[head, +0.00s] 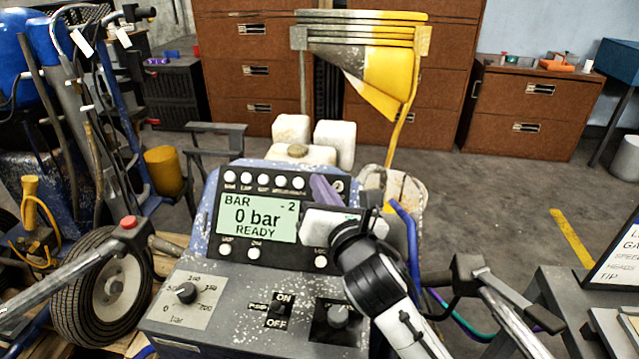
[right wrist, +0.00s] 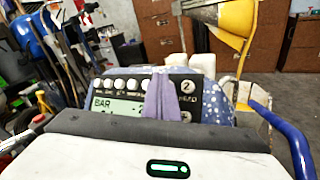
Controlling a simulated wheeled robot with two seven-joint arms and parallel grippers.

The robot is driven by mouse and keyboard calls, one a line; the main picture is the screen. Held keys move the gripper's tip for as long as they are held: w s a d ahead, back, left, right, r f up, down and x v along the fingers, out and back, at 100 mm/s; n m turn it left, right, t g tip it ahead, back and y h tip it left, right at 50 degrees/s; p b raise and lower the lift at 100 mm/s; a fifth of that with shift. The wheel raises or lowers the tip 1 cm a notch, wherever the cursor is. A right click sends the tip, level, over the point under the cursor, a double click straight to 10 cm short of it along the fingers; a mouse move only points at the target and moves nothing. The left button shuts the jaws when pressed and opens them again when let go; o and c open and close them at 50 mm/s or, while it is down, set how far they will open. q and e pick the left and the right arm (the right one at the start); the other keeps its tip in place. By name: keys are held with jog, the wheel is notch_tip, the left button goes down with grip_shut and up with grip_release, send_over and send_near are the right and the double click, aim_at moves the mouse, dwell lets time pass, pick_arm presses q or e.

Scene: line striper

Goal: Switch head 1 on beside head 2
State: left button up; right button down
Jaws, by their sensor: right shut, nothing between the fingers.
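The striper's control panel (head: 250,180) fills the middle of the head view. Its display (head: 257,218) reads "BAR", "- 2", "0 bar" and "READY". A row of round white buttons (head: 263,181) runs above the display. My right gripper (head: 320,186) is shut and empty, its purple fingers at the right part of this row. In the right wrist view, the purple fingers (right wrist: 158,98) stand just left of a key marked "2" (right wrist: 187,86) with "HEAD" below it. They hide the panel part behind them; I cannot tell whether they touch it. My left gripper is not in view.
A blue hose (head: 407,240) rises right of the panel. Handlebars flank it, the left with a red button (head: 129,222). Brown cabinets (head: 240,75) stand behind.

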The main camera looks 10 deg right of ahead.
jog(key=shift+w+d+f, duration=0.15)
jog(key=shift+w+f, duration=0.15)
dwell(0.8)
jog(key=shift+s+a+r+p, duration=0.2)
jog(key=shift+s+r+p, duration=0.35)
jog(key=shift+p, duration=0.45)
jog(key=shift+r, duration=0.1)
jog(key=s+r+p, duration=0.1)
jog(key=s+a+r+p, duration=0.1)
jog(key=p, duration=0.1)
jog(key=s+r+p, duration=0.1)
jog(key=p, duration=0.1)
jog(key=shift+s+a+r, duration=0.15)
jog(key=shift+a+r, duration=0.05)
jog(key=shift+a, duration=0.05)
